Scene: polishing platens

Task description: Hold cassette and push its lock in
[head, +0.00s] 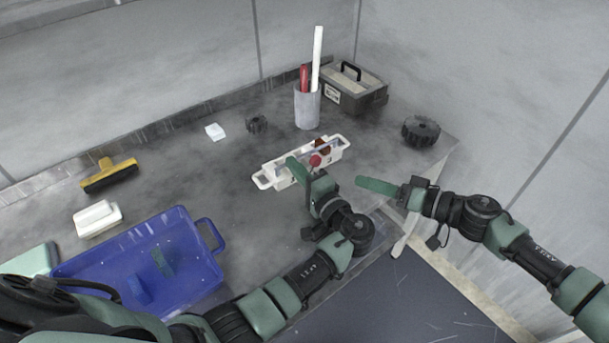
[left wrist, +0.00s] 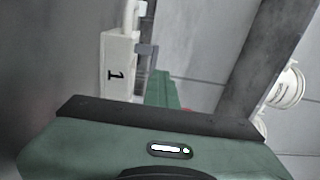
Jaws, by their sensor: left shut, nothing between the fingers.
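The white cassette (head: 264,180) lies on the grey bench, long and narrow, with a loop handle at each end. A red round knob (head: 315,160) shows at its near side, and a dark red part sits near its right end. My left gripper (head: 297,167) is shut and empty, its green fingers over the cassette's near side, hiding part of it; contact cannot be told. The left wrist view shows the cassette's white wall (left wrist: 117,75) marked 1, beside the green fingers (left wrist: 163,90). My right gripper (head: 366,184) points left, apart from the cassette; its finger gap cannot be made out.
A grey cup (head: 307,108) with a white rod and red item stands behind the cassette. A dark toolbox (head: 354,92) and black knob (head: 420,131) are to the right. A blue bin (head: 186,277) and yellow-black brush (head: 110,176) are left.

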